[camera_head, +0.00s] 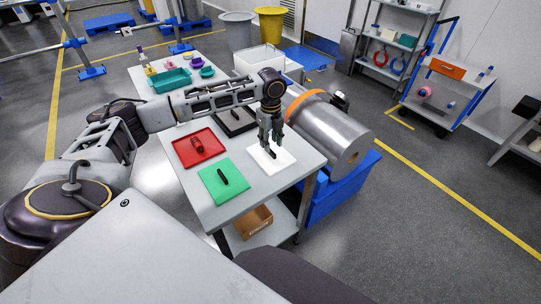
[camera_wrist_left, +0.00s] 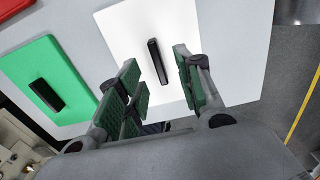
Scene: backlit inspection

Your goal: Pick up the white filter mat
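The white filter mat (camera_head: 286,160) lies flat near the right edge of the grey table, and a black bar-shaped handle (camera_wrist_left: 158,62) stands out on it. The mat also fills the middle of the left wrist view (camera_wrist_left: 118,28). My left gripper (camera_head: 270,143) is above the mat, pointing down. In the left wrist view its green-padded fingers are apart, with the handle visible between their tips. I cannot tell the exact gap above the handle; nothing appears held. My right gripper is not in view.
A green mat (camera_head: 212,190) with a black handle lies left of the white mat. A red mat (camera_head: 186,153) and a dark tray (camera_head: 226,131) are farther back. A large metal cylinder (camera_head: 335,128) stands close to the table's right side. Teal bin (camera_head: 170,80) at the far end.

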